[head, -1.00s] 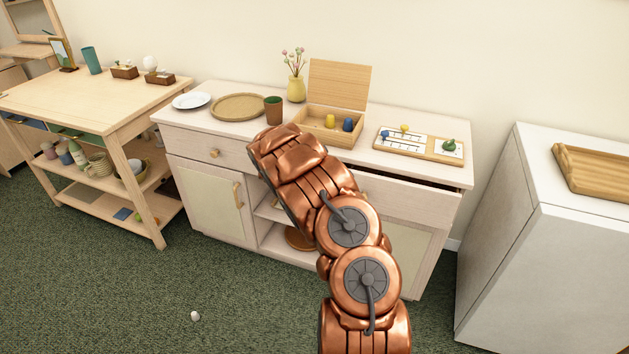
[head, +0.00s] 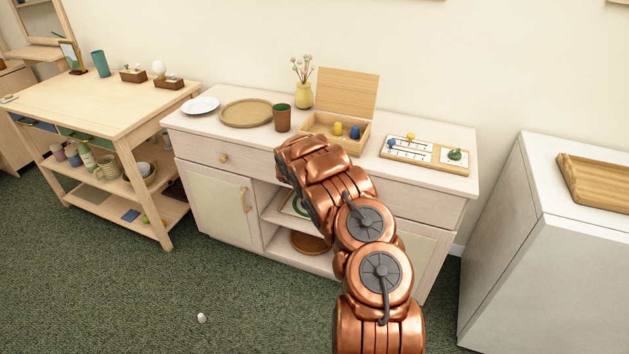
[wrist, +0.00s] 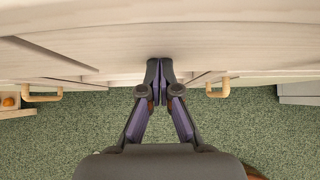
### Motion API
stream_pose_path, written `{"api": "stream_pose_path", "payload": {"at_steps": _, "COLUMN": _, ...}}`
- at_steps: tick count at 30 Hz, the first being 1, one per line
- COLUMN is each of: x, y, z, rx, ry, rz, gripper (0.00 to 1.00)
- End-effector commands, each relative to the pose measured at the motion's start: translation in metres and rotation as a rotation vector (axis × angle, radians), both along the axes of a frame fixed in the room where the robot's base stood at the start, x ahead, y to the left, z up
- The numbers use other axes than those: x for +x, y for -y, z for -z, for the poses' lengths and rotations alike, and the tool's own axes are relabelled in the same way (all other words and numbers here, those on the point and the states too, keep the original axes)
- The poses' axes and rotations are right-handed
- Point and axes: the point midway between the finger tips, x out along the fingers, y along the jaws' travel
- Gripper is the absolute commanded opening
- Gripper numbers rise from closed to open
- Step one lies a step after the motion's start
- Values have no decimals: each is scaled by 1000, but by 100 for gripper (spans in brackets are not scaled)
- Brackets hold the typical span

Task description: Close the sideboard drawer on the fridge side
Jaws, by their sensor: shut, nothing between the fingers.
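The pale wood sideboard (head: 230,140) stands against the wall, with the whitish fridge (head: 500,250) to its right. The drawer on the fridge side (head: 430,204) has its front in line with the sideboard face, with no dark gap visible above it. My arm hides its left part and its knob. My gripper (wrist: 160,64) is shut and empty in the wrist view, its fingertips at the sideboard's front; whether they touch it I cannot tell. In the head view the fingers are hidden behind my arm. The left drawer (head: 215,156) looks closed.
The sideboard top holds a plate (head: 200,105), a round tray (head: 246,113), a cup (head: 282,118), a vase (head: 304,95), an open box (head: 364,133) and a board (head: 462,169). A wooden cart (head: 158,118) stands left. A small white object (head: 201,318) lies on the carpet.

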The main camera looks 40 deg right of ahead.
Motion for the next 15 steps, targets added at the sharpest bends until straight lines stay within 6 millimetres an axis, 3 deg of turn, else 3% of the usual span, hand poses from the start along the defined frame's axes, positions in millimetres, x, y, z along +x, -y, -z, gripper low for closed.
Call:
{"api": "stream_pose_path", "payload": {"at_steps": 1, "x": 1, "y": 7, "z": -5, "rx": -7, "ry": 9, "rz": 4, "gripper": 0}}
{"api": "stream_pose_path", "payload": {"at_steps": 7, "x": 0, "y": 4, "z": -6, "rx": -8, "ry": 11, "rz": 3, "gripper": 0}}
{"api": "stream_pose_path", "payload": {"at_steps": 15, "x": -5, "y": -25, "z": -3, "rx": -10, "ry": 4, "rz": -7, "gripper": 0}}
